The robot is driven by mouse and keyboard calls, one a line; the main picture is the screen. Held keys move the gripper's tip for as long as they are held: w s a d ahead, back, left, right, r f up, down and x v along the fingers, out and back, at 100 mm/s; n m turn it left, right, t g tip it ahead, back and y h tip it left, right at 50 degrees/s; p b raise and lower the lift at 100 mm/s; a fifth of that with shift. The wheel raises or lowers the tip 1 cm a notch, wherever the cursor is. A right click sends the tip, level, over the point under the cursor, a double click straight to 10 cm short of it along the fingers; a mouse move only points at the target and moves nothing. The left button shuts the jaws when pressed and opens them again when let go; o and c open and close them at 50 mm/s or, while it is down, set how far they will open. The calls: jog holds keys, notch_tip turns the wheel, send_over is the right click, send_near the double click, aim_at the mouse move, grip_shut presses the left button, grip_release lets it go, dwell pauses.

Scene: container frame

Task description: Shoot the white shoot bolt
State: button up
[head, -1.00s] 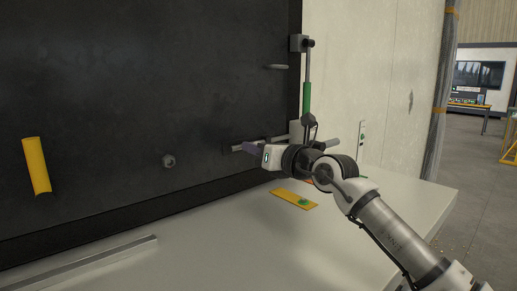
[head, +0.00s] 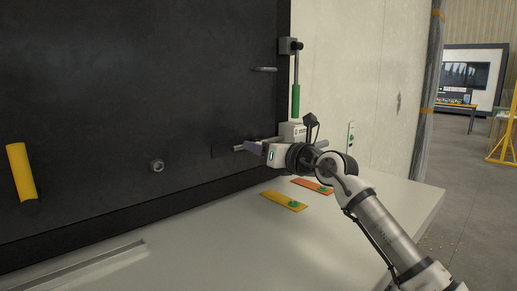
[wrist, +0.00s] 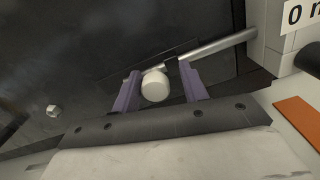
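The bolt's pale metal rod runs across the lower right of the dark panel (head: 130,90), into a white block (head: 292,131). In the wrist view the rod (wrist: 222,44) runs up to the right, and the bolt's round white knob (wrist: 154,88) faces me. My gripper (head: 256,149) is at the bolt in the head view, partly covering it. In the wrist view my gripper's two purple fingers (wrist: 160,84) stand apart, one on each side of the knob. The left finger is very close to the knob; a gap shows at the right finger. I cannot tell whether they touch.
A vertical rod with a green grip (head: 296,101) rises above the block. A yellow handle (head: 21,172) is on the panel's left. Yellow (head: 283,201) and orange (head: 312,186) strips lie on the white ledge (head: 200,238), which is otherwise mostly clear.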

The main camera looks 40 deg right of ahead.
jog(key=shift+o, duration=0.5)
jog(key=shift+s+f, duration=0.15)
jog(key=shift+s, duration=0.1)
jog(key=s+d+b, duration=0.1)
jog(key=s+b, duration=0.3)
jog(key=s, duration=0.9)
jog(key=shift+d+b, duration=0.35)
jog(key=shift+d, duration=0.05)
jog(key=shift+s, duration=0.1)
